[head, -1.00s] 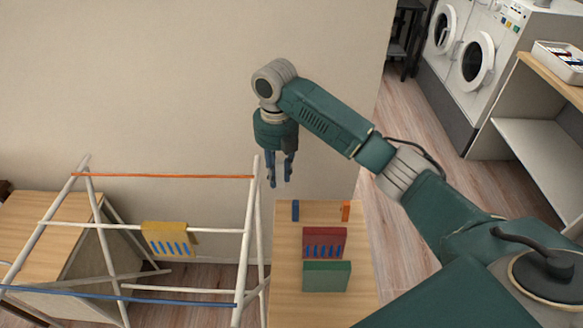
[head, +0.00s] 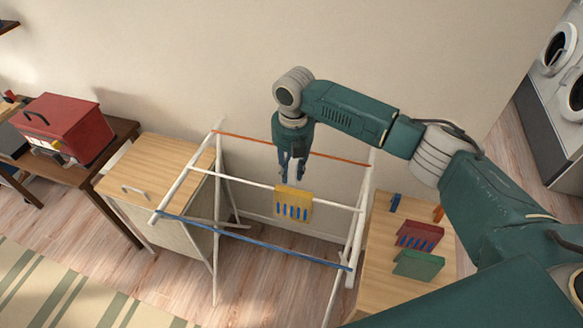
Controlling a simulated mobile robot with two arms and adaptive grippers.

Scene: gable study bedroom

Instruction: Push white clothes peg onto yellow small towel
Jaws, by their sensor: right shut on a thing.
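The yellow small towel (head: 292,192) hangs over the white middle rail (head: 243,184) of a drying rack in the head view. Several blue stripes mark its lower part. My right gripper (head: 292,178) points down just above the towel's top edge, with its blue fingers close together. It is shut on the white clothes peg, which is small and mostly hidden between the fingers, so its outline is hard to make out. I cannot tell whether the peg touches the towel. My left gripper is not in view.
The rack also has an orange rail (head: 340,156) behind and a blue rail (head: 250,241) in front. At right, a wooden top (head: 385,275) holds a red towel (head: 418,236) and a green towel (head: 418,264). A wooden cabinet (head: 160,165) and red toolbox (head: 65,125) stand left.

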